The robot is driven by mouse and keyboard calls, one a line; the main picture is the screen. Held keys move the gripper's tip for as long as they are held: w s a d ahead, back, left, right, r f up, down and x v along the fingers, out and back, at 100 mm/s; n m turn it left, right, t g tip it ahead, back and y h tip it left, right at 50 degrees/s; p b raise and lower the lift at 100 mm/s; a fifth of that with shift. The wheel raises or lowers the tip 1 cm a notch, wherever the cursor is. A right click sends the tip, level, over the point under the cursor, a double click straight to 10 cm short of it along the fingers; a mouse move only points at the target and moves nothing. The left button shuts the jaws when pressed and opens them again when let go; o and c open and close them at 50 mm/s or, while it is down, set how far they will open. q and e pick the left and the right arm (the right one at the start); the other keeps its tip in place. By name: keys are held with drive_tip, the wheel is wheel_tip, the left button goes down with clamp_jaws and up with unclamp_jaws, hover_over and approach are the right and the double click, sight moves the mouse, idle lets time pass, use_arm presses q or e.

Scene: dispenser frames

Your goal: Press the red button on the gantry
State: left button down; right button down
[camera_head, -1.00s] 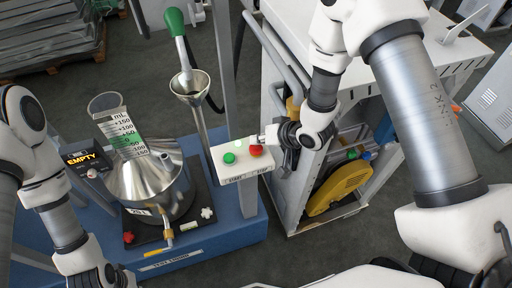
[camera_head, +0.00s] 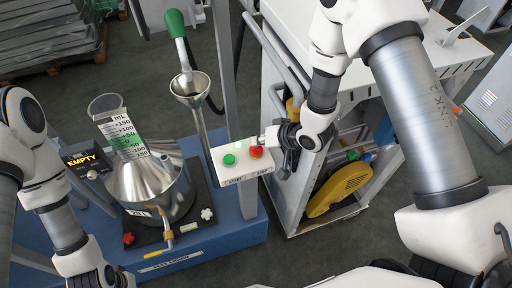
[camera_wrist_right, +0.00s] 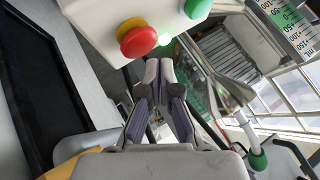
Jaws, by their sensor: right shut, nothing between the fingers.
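The red button (camera_head: 256,153) sits on the white gantry box (camera_head: 243,169), to the right of a green button (camera_head: 229,160). The red button also shows in the right wrist view (camera_wrist_right: 137,41), above and left of my fingertips. My right gripper (camera_head: 264,141) is shut and empty, reaching in from the right beside the red button. In the right wrist view its fingertips (camera_wrist_right: 157,70) are together, just below the box. I cannot tell whether they touch the button.
A green light (camera_head: 239,146) glows on the box behind the buttons. A steel hopper (camera_head: 150,180) with a measuring scale (camera_head: 122,137) and an "EMPTY" display (camera_head: 86,160) stands left. A small funnel (camera_head: 190,87) is behind the box. A white cabinet (camera_head: 282,165) stands close right.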

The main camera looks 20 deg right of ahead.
sight(258, 149)
drive_tip(key=shift+f, duration=0.15)
drive_tip(key=shift+f, duration=0.3)
drive_tip(key=shift+f+b, duration=0.45)
idle(0.6)
drive_tip(key=shift+r+p, duration=0.8)
drive_tip(key=shift+r, duration=0.1)
wheel_tip(258, 149, up, 5)
drive_tip(key=p, duration=0.4)
drive_tip(key=shift+r+p, duration=0.1)
drive_tip(key=shift+p, duration=0.2)
idle(0.4)
